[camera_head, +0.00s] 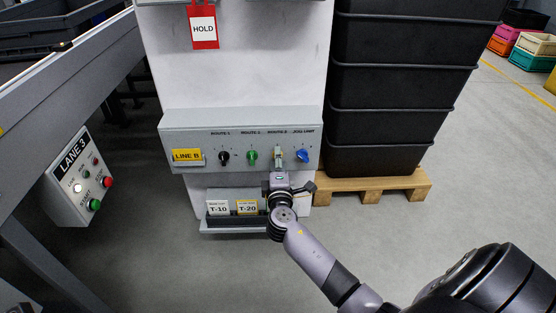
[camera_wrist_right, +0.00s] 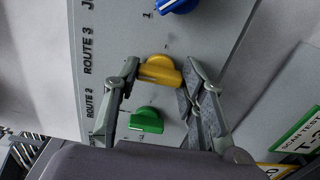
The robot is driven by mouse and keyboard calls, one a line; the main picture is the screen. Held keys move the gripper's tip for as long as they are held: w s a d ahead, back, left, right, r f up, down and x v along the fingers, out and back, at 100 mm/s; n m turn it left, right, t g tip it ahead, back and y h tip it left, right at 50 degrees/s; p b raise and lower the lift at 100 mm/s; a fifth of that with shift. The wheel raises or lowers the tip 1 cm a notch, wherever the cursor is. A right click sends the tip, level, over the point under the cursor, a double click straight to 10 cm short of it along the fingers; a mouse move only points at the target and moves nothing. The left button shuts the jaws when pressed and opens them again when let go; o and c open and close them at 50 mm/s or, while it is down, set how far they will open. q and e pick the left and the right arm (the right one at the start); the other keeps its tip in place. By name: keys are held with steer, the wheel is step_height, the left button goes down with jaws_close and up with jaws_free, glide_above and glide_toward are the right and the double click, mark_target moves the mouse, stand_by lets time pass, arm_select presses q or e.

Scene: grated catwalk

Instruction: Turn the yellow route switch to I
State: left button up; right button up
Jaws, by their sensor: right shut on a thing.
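The yellow switch (camera_head: 278,154) is on the grey control panel (camera_head: 215,136), third in a row of knobs, under a label reading ROUTE 3. In the right wrist view the yellow switch (camera_wrist_right: 158,73) lies between the two fingers, its handle running roughly left to right with a slight tilt. My right gripper (camera_head: 279,163) reaches it from below and is shut on it; it also shows in the right wrist view (camera_wrist_right: 163,67). The fingers partly hide the switch in the head view, and its position marks are too small to read there. My left gripper is not in view.
A black knob (camera_head: 224,157) and a green knob (camera_head: 252,156) are left of it, a blue knob (camera_head: 302,155) right. A LINE B tag (camera_head: 187,155) is far left. Below is a tray (camera_head: 235,222) with T-10 and T-20 cards. Black crates (camera_head: 390,95) stand right.

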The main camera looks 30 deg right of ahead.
stand_by(0.4)
steer(key=o, duration=1.2)
steer(key=shift+c, duration=0.2)
steer(key=v, duration=1.2)
